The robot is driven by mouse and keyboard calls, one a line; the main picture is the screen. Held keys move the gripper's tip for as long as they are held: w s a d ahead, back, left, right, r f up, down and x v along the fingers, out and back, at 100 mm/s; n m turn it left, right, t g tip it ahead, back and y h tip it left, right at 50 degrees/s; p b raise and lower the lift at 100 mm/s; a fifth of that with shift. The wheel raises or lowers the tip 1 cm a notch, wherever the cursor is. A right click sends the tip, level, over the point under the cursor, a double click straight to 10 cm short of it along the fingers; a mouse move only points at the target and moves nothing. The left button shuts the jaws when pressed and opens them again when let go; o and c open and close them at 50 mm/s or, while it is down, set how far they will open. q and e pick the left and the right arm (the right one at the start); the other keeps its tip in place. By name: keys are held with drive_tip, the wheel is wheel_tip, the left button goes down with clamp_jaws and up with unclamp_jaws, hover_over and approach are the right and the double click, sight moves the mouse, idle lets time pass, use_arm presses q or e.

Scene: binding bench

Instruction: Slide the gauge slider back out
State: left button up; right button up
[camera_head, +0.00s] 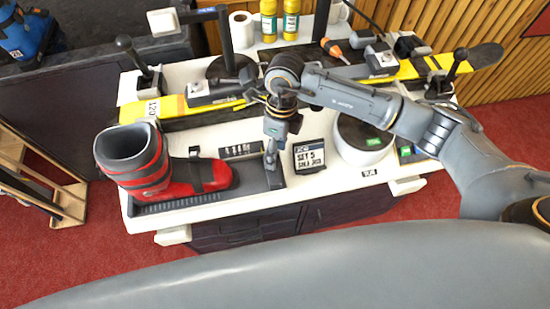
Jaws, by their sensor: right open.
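The boot gauge is a long black tray (180,203) at the front left of the white bench. A red and grey ski boot (200,178) stands upright in it, toe to the right. The gauge slider (271,160) appears as a small grey upright piece at the tray's right end, apart from the boot's toe. My right gripper (271,137) points down just above the slider and is open. Whether its fingers touch the slider cannot be told, as they overlap it from here. My left gripper is not in view.
A black sign reading "SET 5" (309,157) stands right of the gauge. A white round container (362,142) is under my right arm. Yellow skis (170,108) lie across the back.

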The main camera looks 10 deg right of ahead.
wheel_tip(320, 180, up, 7)
drive_tip(key=w, duration=0.1)
drive_tip(key=shift+d+r, duration=0.15)
drive_tip(key=shift+d, duration=0.3)
